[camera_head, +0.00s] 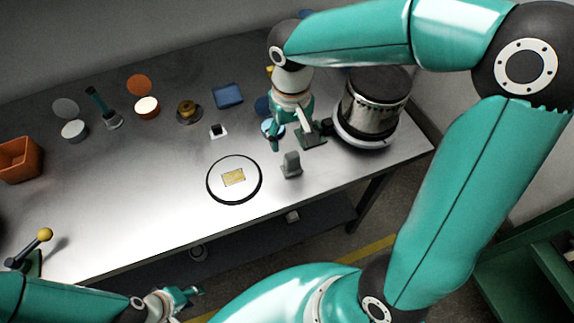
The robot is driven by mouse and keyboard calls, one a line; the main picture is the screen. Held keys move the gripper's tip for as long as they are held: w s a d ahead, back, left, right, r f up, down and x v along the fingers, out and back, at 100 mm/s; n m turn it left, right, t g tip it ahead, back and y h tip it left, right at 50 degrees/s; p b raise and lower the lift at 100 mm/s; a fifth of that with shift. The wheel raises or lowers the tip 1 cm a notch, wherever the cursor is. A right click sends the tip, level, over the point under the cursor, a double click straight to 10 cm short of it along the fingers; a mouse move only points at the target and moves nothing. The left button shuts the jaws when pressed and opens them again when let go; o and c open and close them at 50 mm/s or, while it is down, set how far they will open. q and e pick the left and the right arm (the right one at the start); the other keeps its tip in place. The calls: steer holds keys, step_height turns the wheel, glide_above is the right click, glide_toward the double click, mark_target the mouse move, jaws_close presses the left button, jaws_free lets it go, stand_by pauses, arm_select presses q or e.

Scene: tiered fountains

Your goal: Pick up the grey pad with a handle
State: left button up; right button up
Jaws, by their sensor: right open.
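A small grey pad with an upright handle (291,164) stands on the metal table, right of a round white plate with a black rim (215,192). My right gripper (293,139) points down just behind the pad, higher in the picture. Its teal fingers are spread and nothing shows between them. I cannot tell its exact height above the table. My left gripper (183,296) is low in the picture, in front of the table edge and away from the pad. It is too small and oblique to tell whether it is open.
A yellowish piece (233,177) lies on the plate. A large metal drum with a dark top (372,108) stands right of my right gripper. A small black-and-white item (218,131), a blue tray (228,95) and an orange bin (18,160) are on the table (130,200).

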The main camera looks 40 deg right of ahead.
mark_target(292, 153)
step_height(292, 153, down, 4)
steer(key=shift+s+r, duration=0.1)
steer(key=shift+s, duration=0.05)
steer(key=shift+f, duration=2.8)
jaws_close()
steer(key=shift+r, duration=0.1)
step_height(292, 153, up, 20)
steer(key=p, duration=0.1)
